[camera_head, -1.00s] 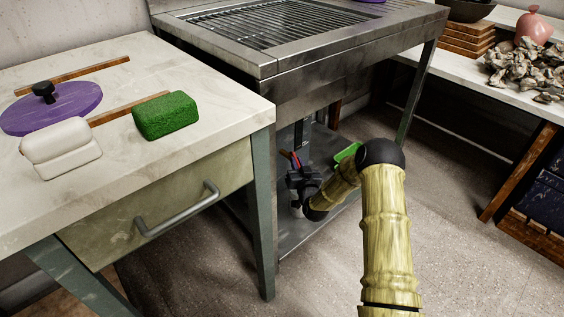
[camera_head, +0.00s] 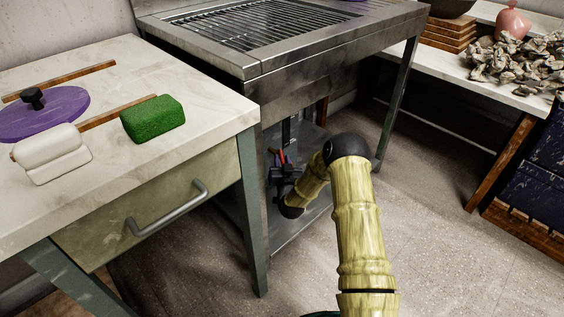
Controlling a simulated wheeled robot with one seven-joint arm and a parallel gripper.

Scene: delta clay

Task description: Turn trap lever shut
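Under the metal sink stand, a dark upright pipe (camera_head: 287,131) comes down towards the lower shelf. A small red-orange piece (camera_head: 281,157), possibly the trap lever, shows near the foot of this pipe; it is too small to tell its exact position. My gripper (camera_head: 282,174) is a dark shape under the sink, just below and beside the red-orange piece. I cannot tell whether it touches the piece or whether its fingers are open. My own forearm hides part of the space under the sink.
The sink stand (camera_head: 300,85) has a rack on top and legs around the space below. On the left, a counter (camera_head: 190,75) with a drawer handle (camera_head: 170,208) holds a green sponge (camera_head: 153,119) and a purple lid (camera_head: 55,108).

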